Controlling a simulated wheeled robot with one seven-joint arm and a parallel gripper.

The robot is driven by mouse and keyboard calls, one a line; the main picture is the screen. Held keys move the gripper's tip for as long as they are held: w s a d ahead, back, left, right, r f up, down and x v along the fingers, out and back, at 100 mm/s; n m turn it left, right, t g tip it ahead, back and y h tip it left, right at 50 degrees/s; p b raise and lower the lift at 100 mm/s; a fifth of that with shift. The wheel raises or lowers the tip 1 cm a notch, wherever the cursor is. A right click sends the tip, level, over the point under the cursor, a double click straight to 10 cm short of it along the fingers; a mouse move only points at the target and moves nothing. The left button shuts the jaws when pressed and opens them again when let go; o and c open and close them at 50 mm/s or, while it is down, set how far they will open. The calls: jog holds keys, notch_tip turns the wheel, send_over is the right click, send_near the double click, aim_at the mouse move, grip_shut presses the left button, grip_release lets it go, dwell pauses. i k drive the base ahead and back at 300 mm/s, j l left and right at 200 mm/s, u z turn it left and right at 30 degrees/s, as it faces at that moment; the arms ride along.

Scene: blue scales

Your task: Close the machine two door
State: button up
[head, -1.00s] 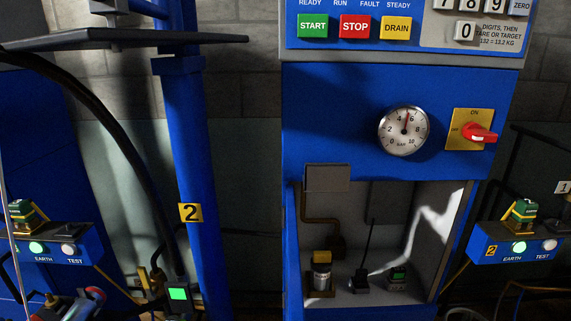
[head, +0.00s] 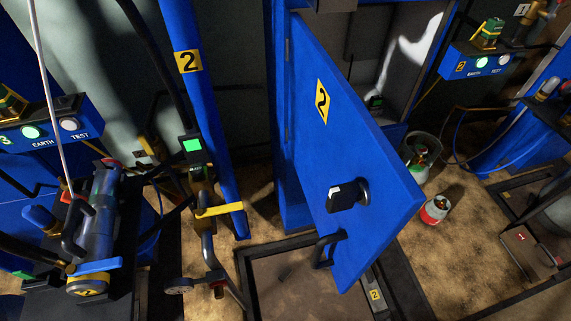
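The machine two door (head: 350,150) is a blue panel with a yellow diamond label reading 2. In the head view it stands open, swung out toward me from its hinge side at the left of the cabinet (head: 283,130). A black latch knob (head: 348,195) and a black pull handle (head: 327,250) sit on its outer face, near the lower part. The grey cabinet interior (head: 390,60) shows behind the door's right edge; the rest of it is hidden by the door. My gripper is not clearly in view.
A blue post (head: 200,110) with a 2 label stands left of the door. A black floor frame (head: 290,275) lies below it. A grey bucket (head: 420,155) and a red and white cylinder (head: 435,209) stand on the floor to the right. A blue cylindrical device (head: 97,225) is at the lower left.

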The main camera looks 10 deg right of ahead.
aim_at(333, 138)
jog(key=j, duration=0.3)
jog(key=k+j, duration=0.1)
jog(key=k, duration=0.3)
jog(key=k+j, duration=0.15)
jog(key=k, duration=0.2)
